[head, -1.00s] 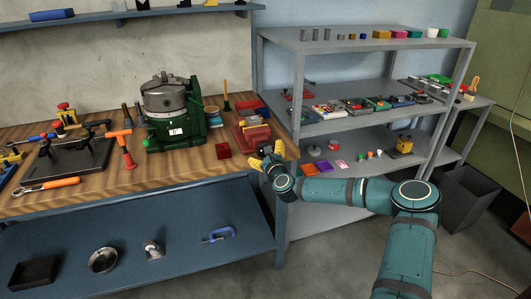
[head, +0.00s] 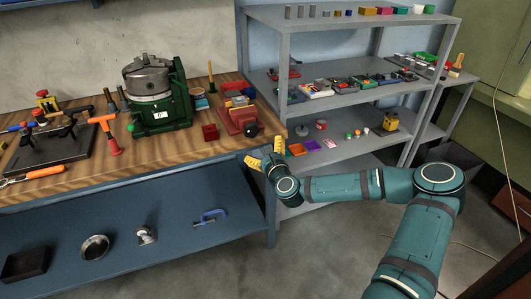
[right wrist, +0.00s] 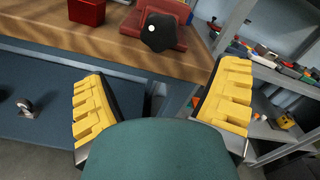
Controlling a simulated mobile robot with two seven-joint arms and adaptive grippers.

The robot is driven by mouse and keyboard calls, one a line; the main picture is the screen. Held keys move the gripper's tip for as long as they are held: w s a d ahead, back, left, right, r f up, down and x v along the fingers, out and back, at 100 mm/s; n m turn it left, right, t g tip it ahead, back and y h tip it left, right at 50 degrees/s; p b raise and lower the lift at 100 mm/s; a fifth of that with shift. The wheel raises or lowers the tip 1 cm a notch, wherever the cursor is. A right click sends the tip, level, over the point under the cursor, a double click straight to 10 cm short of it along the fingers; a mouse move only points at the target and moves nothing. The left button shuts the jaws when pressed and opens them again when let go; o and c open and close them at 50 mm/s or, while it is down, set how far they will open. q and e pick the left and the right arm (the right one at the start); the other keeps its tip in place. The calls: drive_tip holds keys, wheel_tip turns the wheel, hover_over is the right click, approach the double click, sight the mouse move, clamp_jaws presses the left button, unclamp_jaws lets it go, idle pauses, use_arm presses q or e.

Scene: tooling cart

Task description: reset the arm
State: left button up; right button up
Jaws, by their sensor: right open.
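My right arm (head: 345,188) is teal and comes in from the lower right in the head view. Its right gripper (head: 266,155) has yellow finger pads and is just off the bench's front right corner. In the right wrist view the right gripper (right wrist: 160,105) is open, fingers wide apart, with nothing between them. The wooden bench top (right wrist: 120,42) and a red vise (right wrist: 165,25) with a black knob lie beyond the fingertips. My left gripper does not show in the head view.
A grey shelf rack (head: 350,90) with small parts stands behind my right arm. On the bench (head: 190,150) are a green chuck machine (head: 160,100), a red box (head: 210,132) and the red vise (head: 240,118). A blue lower shelf (head: 170,225) holds a clamp (head: 210,217).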

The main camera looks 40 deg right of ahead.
drive_tip(key=shift+v, duration=0.9)
drive_tip(key=s+a+f+n+g+y, duration=0.2)
drive_tip(key=a+f+n+g+y, duration=0.15)
drive_tip(key=a+f+n, duration=0.6)
drive_tip(key=s+a+f+n+g+y, duration=0.25)
drive_tip(key=a+f+n+y, duration=0.2)
drive_tip(key=a, duration=1.05)
drive_tip(key=s+a+f+n+g, duration=0.3)
drive_tip(key=s+f+n+g, duration=0.1)
drive_tip(key=s+n, duration=0.4)
drive_tip(key=s+a+f+n+g, duration=0.3)
drive_tip(key=s+f+n+g, duration=0.1)
drive_tip(key=s+n, duration=0.5)
drive_tip(key=shift+s+n+g, duration=0.3)
drive_tip(key=shift+s+g, duration=0.25)
drive_tip(key=shift+g, duration=0.35)
drive_tip(key=shift+f, duration=0.15)
